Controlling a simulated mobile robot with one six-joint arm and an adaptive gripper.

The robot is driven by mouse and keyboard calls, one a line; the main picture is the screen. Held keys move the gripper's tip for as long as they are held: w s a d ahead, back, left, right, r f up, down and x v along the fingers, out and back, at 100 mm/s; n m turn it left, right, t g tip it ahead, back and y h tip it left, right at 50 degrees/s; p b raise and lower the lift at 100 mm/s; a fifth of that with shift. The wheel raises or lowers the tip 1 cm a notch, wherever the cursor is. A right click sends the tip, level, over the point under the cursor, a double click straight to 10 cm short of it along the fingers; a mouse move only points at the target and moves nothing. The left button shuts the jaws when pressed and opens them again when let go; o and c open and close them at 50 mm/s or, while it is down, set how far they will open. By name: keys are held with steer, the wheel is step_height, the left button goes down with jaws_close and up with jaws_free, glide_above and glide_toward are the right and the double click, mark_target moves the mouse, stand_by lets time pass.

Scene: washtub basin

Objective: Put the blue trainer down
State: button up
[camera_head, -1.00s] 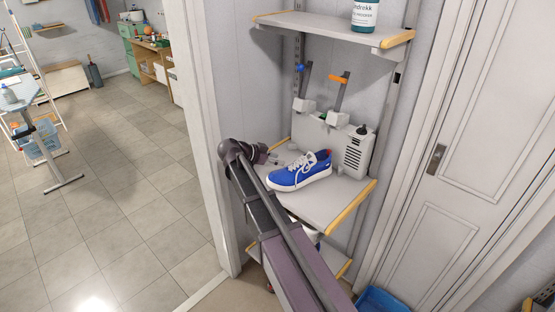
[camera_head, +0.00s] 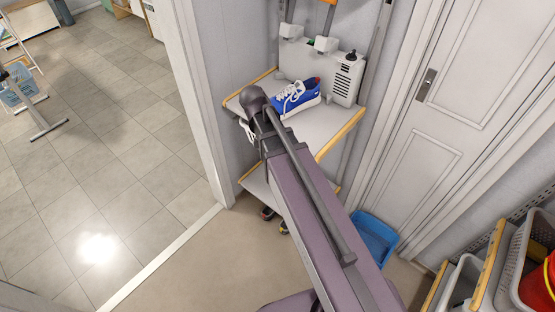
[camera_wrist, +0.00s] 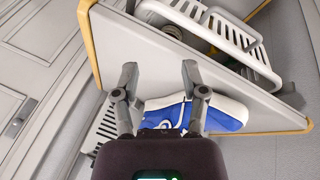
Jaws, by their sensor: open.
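The blue trainer (camera_head: 297,97), with white laces and a white sole, rests on a grey shelf (camera_head: 322,122) with yellow edging. The trainer (camera_wrist: 228,114) shows behind and beside the right finger, partly hidden by the gripper. I cannot tell whether a finger touches it.
A white ribbed appliance (camera_head: 345,80) stands at the shelf's back. A white slatted basket (camera_wrist: 225,35) shows past the shelf edge. A lower shelf, a blue tub (camera_head: 374,240) on the floor and a panelled door (camera_head: 425,135) are close by.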

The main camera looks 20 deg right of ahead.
steer(key=s+a+f+n+y, duration=0.1)
steer(key=s+a+n+y, duration=0.2)
steer(key=s, duration=0.6)
steer(key=n+y, duration=0.2)
steer(key=n, duration=0.1)
steer(key=shift+s+f+g, duration=0.2)
steer(key=shift+f+g, duration=0.1)
steer(key=shift+f, duration=0.05)
steer(key=shift+a, duration=0.1)
steer(key=shift+c, duration=0.7)
